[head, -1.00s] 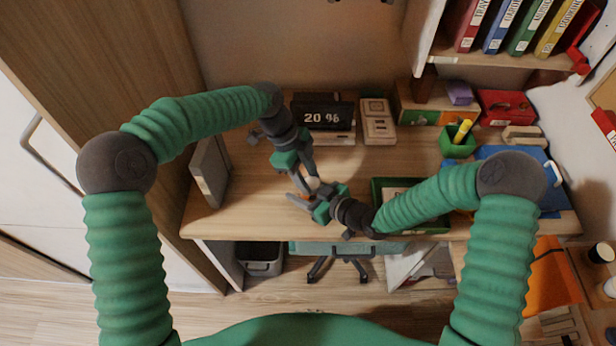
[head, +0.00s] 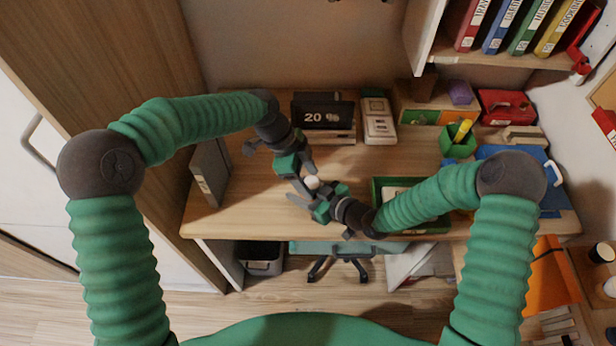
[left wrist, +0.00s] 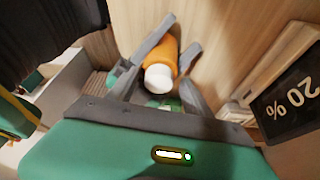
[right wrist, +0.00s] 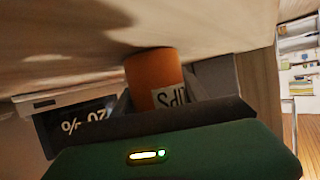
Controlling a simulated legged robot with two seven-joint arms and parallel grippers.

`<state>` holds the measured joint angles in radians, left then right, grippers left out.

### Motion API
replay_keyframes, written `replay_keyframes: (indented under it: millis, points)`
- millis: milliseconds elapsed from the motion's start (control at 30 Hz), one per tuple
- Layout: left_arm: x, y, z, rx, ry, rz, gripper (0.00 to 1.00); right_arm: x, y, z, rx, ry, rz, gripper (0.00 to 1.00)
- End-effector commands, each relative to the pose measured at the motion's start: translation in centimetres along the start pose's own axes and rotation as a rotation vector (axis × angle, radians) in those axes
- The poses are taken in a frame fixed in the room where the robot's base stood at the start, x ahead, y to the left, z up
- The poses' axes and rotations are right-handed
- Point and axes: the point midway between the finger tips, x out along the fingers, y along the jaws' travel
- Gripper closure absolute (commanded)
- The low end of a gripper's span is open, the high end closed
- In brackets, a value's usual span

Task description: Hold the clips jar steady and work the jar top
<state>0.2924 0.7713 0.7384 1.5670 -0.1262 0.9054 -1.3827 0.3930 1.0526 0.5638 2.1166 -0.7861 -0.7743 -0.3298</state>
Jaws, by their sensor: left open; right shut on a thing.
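The clips jar is an orange cylinder with a dark-lettered label; its body (right wrist: 153,76) fills the middle of the right wrist view. Its white jar top (head: 312,182) shows between my grippers in the head view, and also in the left wrist view (left wrist: 158,78). My right gripper (head: 309,195) is shut on the jar body, low beside the desk surface. My left gripper (head: 305,177) is open, with its fingers on either side of the white top. I cannot tell whether they touch it. The jar's lower part is hidden in the head view.
A grey binder (head: 210,172) stands at the left. A green tray (head: 437,228) lies right of the jar, partly under my right arm. A green pen cup (head: 457,146) stands farther right. Bare desk lies left of the jar.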

Motion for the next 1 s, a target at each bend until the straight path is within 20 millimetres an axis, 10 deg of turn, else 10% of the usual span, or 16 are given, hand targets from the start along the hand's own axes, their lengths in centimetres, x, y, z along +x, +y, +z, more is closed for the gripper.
replay_keyframes:
  millis: [600,1000]
  points:
    - [-11.2,-0.2,0.1,-0.001,0.0,-0.002,0.41,0.0,0.1,0.0,0.001,-0.001,0.001,0.95]
    - [-11.9,-0.1,0.0,-0.001,0.0,0.001,0.41,0.0,0.1,0.0,0.0,0.0,0.001,0.95]
